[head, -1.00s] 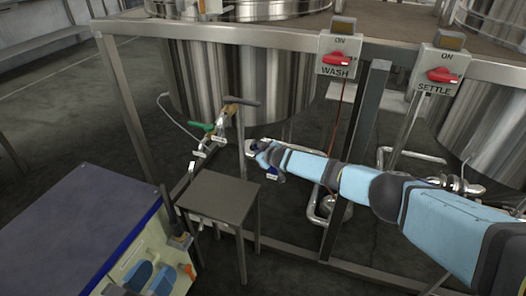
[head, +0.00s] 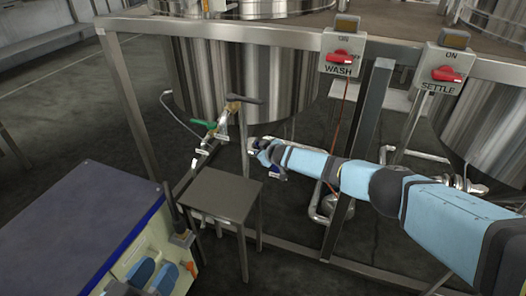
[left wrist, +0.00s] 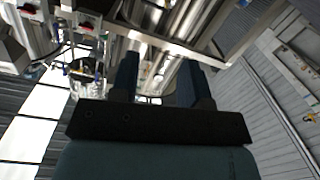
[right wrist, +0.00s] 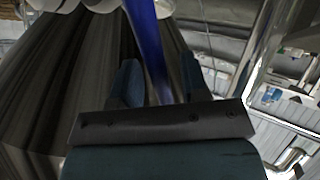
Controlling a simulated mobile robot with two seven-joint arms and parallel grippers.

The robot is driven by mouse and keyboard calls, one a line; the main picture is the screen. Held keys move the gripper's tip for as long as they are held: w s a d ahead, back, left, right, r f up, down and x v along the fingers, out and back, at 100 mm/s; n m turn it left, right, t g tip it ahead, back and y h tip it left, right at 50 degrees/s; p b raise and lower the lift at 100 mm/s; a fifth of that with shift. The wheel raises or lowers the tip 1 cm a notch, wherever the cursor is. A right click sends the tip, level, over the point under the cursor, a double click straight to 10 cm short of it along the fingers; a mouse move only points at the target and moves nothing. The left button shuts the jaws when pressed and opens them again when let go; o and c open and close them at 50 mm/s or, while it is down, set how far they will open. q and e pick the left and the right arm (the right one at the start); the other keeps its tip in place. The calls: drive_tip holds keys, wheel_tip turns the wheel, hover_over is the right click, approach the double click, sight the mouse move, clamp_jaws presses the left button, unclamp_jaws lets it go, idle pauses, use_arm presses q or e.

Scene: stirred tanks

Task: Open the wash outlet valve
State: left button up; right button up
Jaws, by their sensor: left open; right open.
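My right arm comes in from the right in the head view, and its gripper (head: 262,151) is low beside the steel tank (head: 240,75) behind the WASH switch (head: 341,56). In the right wrist view my right gripper (right wrist: 155,85) is open, and a blue bar (right wrist: 148,30), apparently a valve handle, runs between its fingers. Contact cannot be told.
A small grey stool (head: 222,196) stands in front of the valves. A blue-edged cabinet (head: 80,230) is at lower left. The steel frame's post (head: 356,145) stands behind my right arm. The SETTLE switch (head: 446,68) is at right. Floor at left is clear.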

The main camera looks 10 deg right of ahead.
use_arm(q)
wheel_tip(320, 180, up, 8)
drive_tip(key=a+n+t+p, duration=0.1)
drive_tip(key=t+p, duration=0.2)
drive_tip(key=p, duration=0.4)
drive_tip(key=shift+a+f+g+y+p, duration=0.3)
drive_tip(key=shift+f+g+y+p, duration=0.05)
drive_tip(key=shift+f, duration=0.45)
drive_tip(key=shift+a+f+g+y+p, duration=0.3)
drive_tip(key=shift+f+y+p, duration=0.1)
drive_tip(key=shift+f, duration=0.4)
drive_tip(key=shift+a+f+g+y+p, duration=0.25)
drive_tip(key=shift+f+g+y+p, duration=0.1)
drive_tip(key=shift+f, duration=0.45)
use_arm(e)
drive_tip(key=v, duration=1.3)
drive_tip(key=shift+s+r, duration=0.15)
drive_tip(key=shift+s, duration=0.25)
